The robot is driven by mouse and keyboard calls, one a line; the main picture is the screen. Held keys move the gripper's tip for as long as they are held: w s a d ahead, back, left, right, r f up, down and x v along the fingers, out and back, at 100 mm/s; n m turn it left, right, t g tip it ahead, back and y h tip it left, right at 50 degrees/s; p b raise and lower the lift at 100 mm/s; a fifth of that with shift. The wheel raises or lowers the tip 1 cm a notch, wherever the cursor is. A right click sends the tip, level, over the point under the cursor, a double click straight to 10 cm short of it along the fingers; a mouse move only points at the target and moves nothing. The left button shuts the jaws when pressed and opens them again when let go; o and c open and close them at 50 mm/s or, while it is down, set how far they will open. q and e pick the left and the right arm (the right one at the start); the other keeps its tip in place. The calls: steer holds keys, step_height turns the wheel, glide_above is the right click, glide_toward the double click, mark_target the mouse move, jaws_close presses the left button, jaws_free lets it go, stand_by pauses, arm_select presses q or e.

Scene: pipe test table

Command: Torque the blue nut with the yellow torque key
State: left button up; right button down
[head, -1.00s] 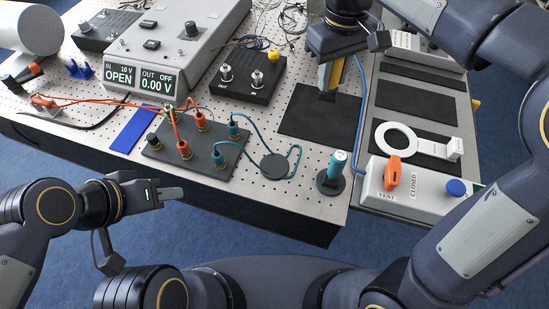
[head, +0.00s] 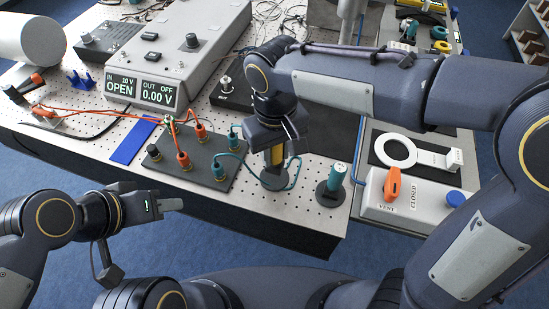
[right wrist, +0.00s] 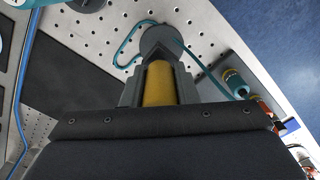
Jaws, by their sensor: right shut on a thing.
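My right gripper (head: 275,148) is shut on the yellow torque key (head: 275,155). The key points down, over or at the dark round disc (head: 275,181) by the front of the perforated table; contact cannot be told. In the right wrist view the yellow key (right wrist: 158,85) sits between the dark fingers, with the disc (right wrist: 160,42) just beyond it. I cannot make out a blue nut for certain; a blue round knob (head: 455,199) is on the vent box. My left gripper (head: 168,204) is empty, off the table's front edge, its finger gap unclear.
A teal cylinder (head: 336,177) stands in a black holder to the right. A teal cable (head: 294,170) loops beside the disc. The socket board (head: 200,160) with red and teal plugs is to the left. The vent box (head: 410,200) has an orange handle (head: 392,185).

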mark_target(274, 162)
steer(key=shift+a+f, duration=0.1)
steer(key=shift+f, duration=1.35)
steer(key=shift+f, duration=0.2)
steer(key=c, duration=1.1)
jaws_free()
steer(key=shift+c, duration=0.2)
step_height(274, 162, up, 8)
steer(key=shift+s+f, duration=0.1)
steer(key=shift+d, duration=0.2)
